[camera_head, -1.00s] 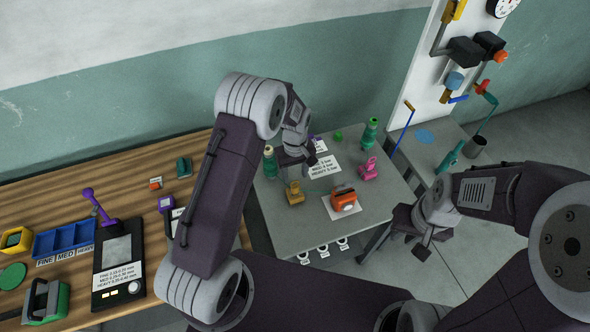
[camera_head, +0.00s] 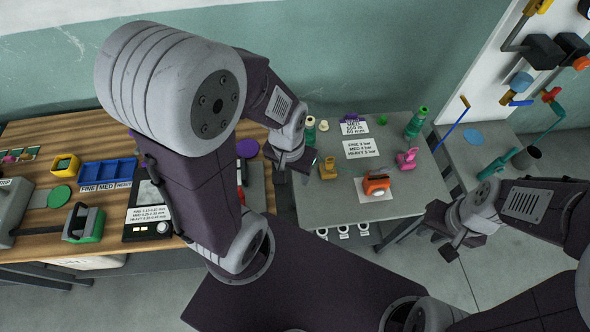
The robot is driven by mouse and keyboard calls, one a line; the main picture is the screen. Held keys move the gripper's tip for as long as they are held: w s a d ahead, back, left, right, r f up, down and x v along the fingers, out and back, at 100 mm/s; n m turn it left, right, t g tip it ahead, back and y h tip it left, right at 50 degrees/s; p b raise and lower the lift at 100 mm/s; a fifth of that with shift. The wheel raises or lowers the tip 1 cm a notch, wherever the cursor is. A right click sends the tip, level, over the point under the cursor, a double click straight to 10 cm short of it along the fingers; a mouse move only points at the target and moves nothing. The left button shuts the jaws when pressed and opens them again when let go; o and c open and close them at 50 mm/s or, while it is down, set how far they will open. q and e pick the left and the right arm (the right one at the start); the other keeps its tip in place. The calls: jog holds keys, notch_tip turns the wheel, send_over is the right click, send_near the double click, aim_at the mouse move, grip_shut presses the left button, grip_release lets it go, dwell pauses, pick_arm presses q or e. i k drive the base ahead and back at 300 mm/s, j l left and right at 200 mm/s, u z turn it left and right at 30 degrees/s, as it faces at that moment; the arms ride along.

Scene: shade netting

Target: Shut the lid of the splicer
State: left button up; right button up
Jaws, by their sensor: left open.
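The small orange device (camera_head: 376,184), which looks like the splicer, sits on a white mat on the grey table. It is too small here to tell how its lid stands. My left gripper (camera_head: 291,166) is open, over the left edge of the grey table, apart from the orange device and to its left. My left forearm hides part of the wooden bench behind it. My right gripper (camera_head: 445,244) hangs off the right front of the grey table, apart from the device; its jaws are too dark to read.
A yellow holder (camera_head: 328,170) stands between my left gripper and the device. A pink holder (camera_head: 407,159) and a green spool (camera_head: 416,122) stand behind and right. A white card (camera_head: 361,149) lies flat at the back. The wooden bench (camera_head: 28,250) is on the left.

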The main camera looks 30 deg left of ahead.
aim_at(382, 170)
jog(key=k+l+u, duration=0.15)
jog(key=l+u, duration=0.2)
jog(key=k+l+u, duration=0.2)
jog(key=u, duration=0.15)
jog(key=k+l+u, duration=0.35)
jog(key=i+j, duration=0.05)
jog(key=i, duration=0.05)
